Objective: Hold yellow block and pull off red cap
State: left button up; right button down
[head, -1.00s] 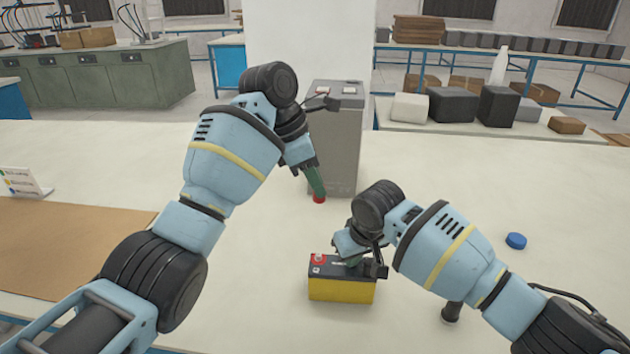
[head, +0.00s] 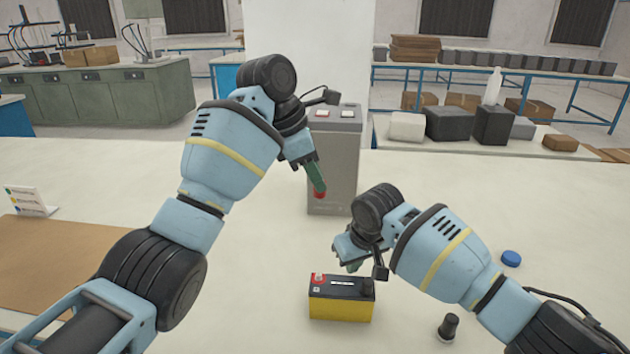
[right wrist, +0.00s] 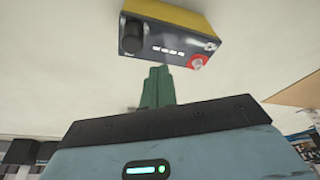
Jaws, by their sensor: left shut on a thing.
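The yellow block (head: 340,308) is a battery with a black top, standing on the table. Its top has a bare-looking red-ringed terminal (head: 317,279) at the left and a black cap at the right. It also shows in the right wrist view (right wrist: 190,17). My left gripper (head: 318,183) is shut on the red cap (head: 320,195), in front of the grey box and above the table. My right gripper (head: 352,267) is just above and behind the battery, apart from it. In the right wrist view its green fingers (right wrist: 157,86) are together and empty.
A grey box with buttons (head: 335,165) stands behind the battery. A blue cap (head: 511,259) and a small black knob-like piece (head: 448,326) lie to the right. A brown mat (head: 60,250) and a small sign (head: 30,202) are at the left. The table between is clear.

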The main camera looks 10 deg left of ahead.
pick_arm(q)
jog(key=shift+r, duration=0.3)
pick_arm(e)
jog(key=shift+r, duration=0.2)
